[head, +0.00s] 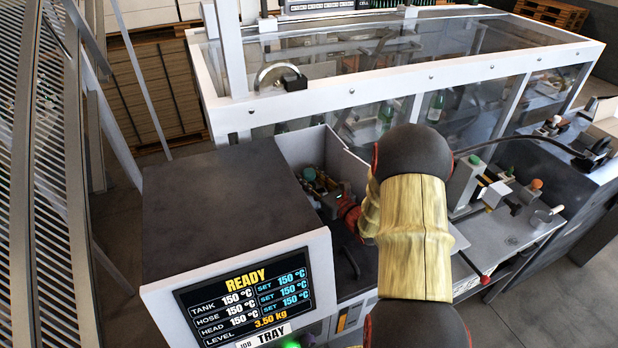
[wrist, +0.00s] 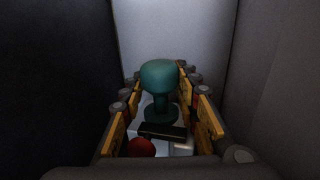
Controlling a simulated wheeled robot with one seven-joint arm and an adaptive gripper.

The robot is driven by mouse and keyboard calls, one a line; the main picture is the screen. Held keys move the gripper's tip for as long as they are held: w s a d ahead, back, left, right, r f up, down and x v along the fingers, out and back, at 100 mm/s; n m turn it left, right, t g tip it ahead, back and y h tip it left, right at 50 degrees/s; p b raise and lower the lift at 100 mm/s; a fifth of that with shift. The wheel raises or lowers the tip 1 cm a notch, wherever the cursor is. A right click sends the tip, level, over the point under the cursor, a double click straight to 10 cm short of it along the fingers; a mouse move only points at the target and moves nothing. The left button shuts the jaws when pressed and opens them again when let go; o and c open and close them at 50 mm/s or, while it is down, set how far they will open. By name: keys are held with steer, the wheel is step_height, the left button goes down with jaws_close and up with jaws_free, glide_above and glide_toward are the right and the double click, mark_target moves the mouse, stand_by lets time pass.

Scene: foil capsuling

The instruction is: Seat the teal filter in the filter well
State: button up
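The teal filter (wrist: 160,76) has a rounded knob on a narrow stem with a wider foot. In the wrist view it stands between the two fingers of my gripper (wrist: 160,84), close to both fingertips. I cannot tell whether the fingers press on it. In the head view a small teal top (head: 309,174) shows inside the open-topped grey compartment, beside my gripper (head: 322,186), which is mostly hidden by my arm. The filter well cannot be made out. A pale surface lies under the filter's foot.
A black bar (wrist: 163,131) and a red ball (wrist: 140,147) are close to the filter. Dark and pale compartment walls (wrist: 270,70) rise closely around my gripper. The machine's screen (head: 245,300) reads READY. A glass-sided machine (head: 400,50) stands behind.

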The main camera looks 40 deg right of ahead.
steer(key=o, duration=0.5)
steer(key=shift+o, duration=0.2)
steer(key=s, duration=1.2)
stand_by(0.4)
